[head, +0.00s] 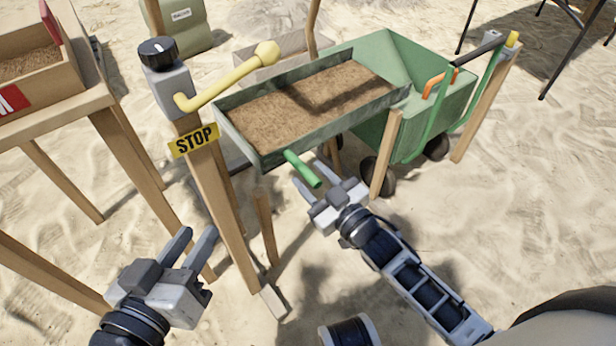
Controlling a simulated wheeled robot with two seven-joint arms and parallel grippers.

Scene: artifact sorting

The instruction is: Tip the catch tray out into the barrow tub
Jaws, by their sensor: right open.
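The catch tray (330,130) is a shallow grey-green tray of brown soil, set on wooden legs, its right end beside the barrow. A green handle (303,168) sticks out from its near side. The barrow tub (430,110) is green and stands behind and right of the tray; the part of its inside that shows looks bare. My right gripper (312,180) is open at the green handle, with the handle's end between or just above its fingers; contact cannot be told. My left gripper (196,236) is open and empty, low at the left, apart from the tray.
A post with a yellow STOP sign (194,141), a black knob (158,51) and a yellow lever (228,76) stands left of the tray. A wooden table with a soil box (60,80) is at far left.

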